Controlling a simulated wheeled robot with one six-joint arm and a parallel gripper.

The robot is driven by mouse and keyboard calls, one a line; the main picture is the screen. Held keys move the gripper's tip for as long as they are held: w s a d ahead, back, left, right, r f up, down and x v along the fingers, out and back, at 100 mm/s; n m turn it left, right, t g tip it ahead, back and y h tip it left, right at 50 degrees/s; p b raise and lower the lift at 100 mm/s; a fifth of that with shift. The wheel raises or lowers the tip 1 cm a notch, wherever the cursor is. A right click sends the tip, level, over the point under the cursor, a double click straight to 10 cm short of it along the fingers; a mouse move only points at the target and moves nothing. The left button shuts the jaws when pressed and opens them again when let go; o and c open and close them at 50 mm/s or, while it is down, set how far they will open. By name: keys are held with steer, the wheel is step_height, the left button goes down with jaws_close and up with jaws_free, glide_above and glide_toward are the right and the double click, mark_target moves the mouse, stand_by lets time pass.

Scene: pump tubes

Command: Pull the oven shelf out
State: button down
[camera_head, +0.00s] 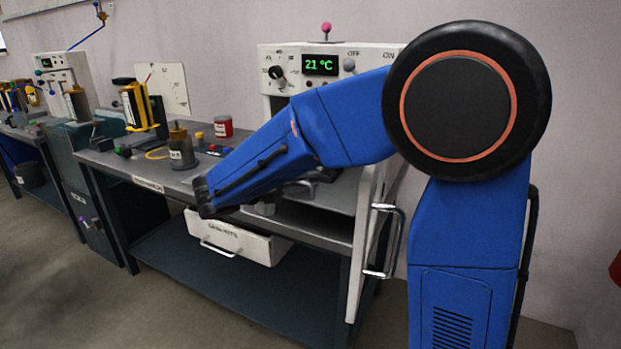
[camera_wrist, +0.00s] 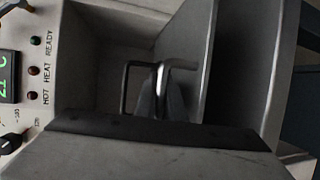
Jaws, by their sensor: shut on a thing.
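The oven (camera_head: 280,52) stands on the bench, with a green display reading 21 °C. Its door (camera_head: 366,230) is open at the right. The grey shelf (camera_head: 337,192) shows partly beyond my blue arm. A bent metal handle (camera_wrist: 157,80) stands at the middle there. In the head view my arm hides most of the gripper.
The door handle (camera_head: 384,240) sticks out near my arm. A white drawer (camera_head: 235,238) is partly open under the bench. A red container (camera_head: 223,127) and a grey pot (camera_head: 181,152) stand left of the oven. The floor in front is clear.

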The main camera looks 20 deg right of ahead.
steer(key=shift+s+a, duration=0.2)
steer(key=c, duration=2.1)
jaws_free()
steer(key=v, duration=1.7)
steer(key=shift+a+f, duration=0.1)
steer(key=shift+a, duration=0.15)
